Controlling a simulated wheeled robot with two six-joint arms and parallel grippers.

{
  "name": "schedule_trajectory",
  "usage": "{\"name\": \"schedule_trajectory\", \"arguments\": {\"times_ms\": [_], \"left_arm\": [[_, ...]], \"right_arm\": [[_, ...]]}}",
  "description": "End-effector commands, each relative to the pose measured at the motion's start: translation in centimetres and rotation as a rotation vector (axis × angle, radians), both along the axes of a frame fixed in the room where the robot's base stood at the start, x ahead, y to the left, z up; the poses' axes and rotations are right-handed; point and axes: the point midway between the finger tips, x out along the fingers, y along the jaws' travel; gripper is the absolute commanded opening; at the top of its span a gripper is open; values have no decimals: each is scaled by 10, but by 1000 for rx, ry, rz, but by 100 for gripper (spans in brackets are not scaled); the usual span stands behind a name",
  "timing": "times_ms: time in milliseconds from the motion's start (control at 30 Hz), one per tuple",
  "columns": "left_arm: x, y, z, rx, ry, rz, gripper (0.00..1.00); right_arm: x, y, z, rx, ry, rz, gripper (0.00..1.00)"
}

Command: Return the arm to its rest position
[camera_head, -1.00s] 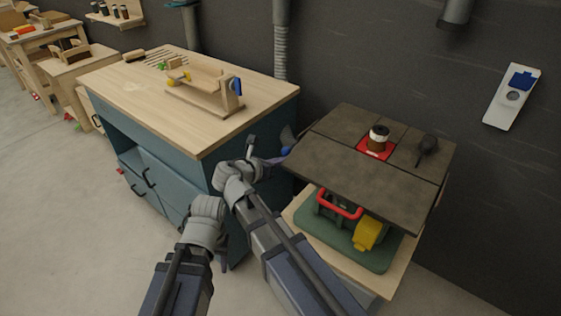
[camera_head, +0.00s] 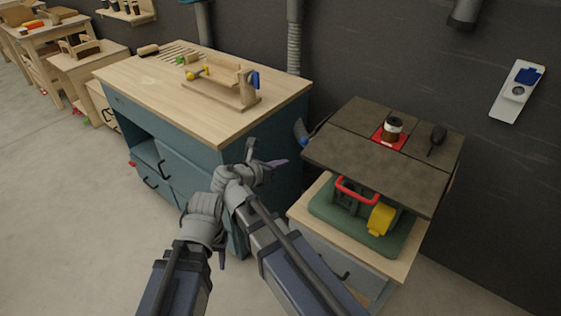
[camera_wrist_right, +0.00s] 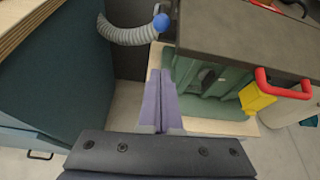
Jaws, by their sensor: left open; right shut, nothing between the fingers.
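My right gripper (camera_head: 264,156) is in front of the blue cabinet's right side in the head view, with nothing in its fingers. In the right wrist view its purple fingers (camera_wrist_right: 160,95) are together and empty, over the gap between the cabinet and the machine table. My left gripper (camera_head: 222,258) is lower and further left, in front of the cabinet. Its fingers are mostly hidden behind the wrist and seem to point down. I see nothing held in it.
The blue cabinet (camera_head: 270,205) with a wooden top stands ahead, bearing a wooden jig (camera_head: 225,90). At right is a dark machine table (camera_head: 350,160) with a red-handled green base (camera_head: 330,205) beneath. A grey hose (camera_wrist_right: 130,36) with a blue end hangs between them.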

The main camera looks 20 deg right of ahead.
Motion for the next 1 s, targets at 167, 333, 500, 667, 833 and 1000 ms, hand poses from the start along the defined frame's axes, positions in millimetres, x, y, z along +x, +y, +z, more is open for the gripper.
{"name": "schedule_trajectory", "arguments": {"times_ms": [167,333,500,667,833,1000], "left_arm": [[0,0,2,0,0,0,47],[0,0,1,0,0,0,47],[0,0,1,0,0,0,47],[0,0,1,0,0,0,47],[0,0,1,0,0,0,47],[0,0,1,0,0,0,47]], "right_arm": [[-1,0,2,0,0,-1,0],[-1,0,2,0,0,-1,0],[-1,0,1,0,0,-1,0],[-9,-9,-11,110,-50,-74,0],[-38,-27,-54,488,-232,-382,0],[-73,-29,-95,875,-443,-835,0]]}}
